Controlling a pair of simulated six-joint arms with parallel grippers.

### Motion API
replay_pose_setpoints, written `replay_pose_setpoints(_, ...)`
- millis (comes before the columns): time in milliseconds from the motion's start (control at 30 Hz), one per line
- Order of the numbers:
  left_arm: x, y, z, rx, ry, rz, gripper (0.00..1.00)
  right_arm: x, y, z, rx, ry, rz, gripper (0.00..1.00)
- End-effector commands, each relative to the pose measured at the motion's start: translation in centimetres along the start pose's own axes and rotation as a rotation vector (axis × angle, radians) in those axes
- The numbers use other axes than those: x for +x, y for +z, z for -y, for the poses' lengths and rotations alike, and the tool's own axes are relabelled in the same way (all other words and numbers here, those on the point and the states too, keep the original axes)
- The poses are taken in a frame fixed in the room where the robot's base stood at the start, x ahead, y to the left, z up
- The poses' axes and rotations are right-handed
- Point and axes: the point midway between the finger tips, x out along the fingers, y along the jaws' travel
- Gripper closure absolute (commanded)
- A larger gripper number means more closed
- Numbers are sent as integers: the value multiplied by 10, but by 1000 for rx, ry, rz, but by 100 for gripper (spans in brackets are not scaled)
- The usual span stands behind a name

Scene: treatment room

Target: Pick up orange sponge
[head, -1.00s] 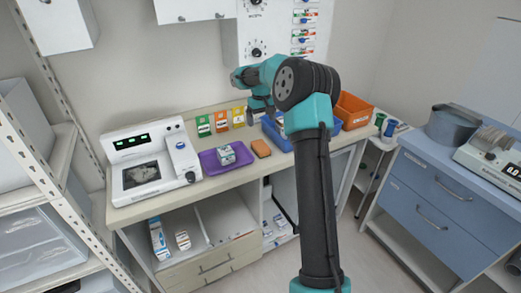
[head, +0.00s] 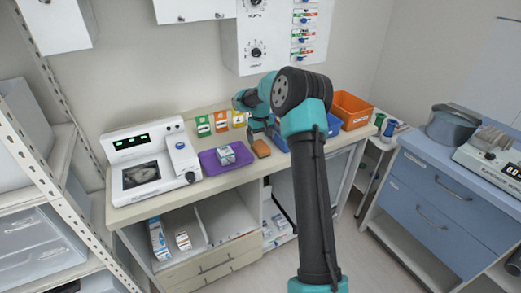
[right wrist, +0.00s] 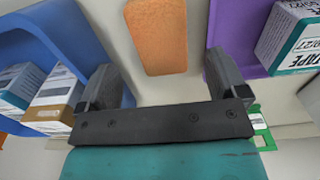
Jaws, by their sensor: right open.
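The orange sponge (head: 261,149) lies flat on the counter, between the purple tray and the blue bin. In the right wrist view the sponge (right wrist: 157,34) shows just beyond the fingertips, roughly in line with the gap between them. My right gripper (head: 260,132) is open and empty, close behind the sponge in the head view. Its two spread fingers (right wrist: 165,82) show in the right wrist view, with nothing between them. I cannot tell its exact height above the counter. My left gripper is not in view.
The purple tray (head: 211,168) with a small box (head: 226,154) sits left of the sponge. The blue bin (right wrist: 72,40) holding boxes is on its other side. An orange bin (head: 352,110) stands further right. Small coloured packets (head: 221,121) stand at the back.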

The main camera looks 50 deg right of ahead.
Motion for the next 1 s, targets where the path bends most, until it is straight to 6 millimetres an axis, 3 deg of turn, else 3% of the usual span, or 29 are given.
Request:
replay_pose_setpoints(400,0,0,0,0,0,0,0,47,1,2,1,0,1,8)
replay_pose_setpoints(867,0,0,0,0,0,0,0,48,1,2,0,0,0,8)
replay_pose_setpoints(1000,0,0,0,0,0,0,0,48,1,2,0,0,0,19)
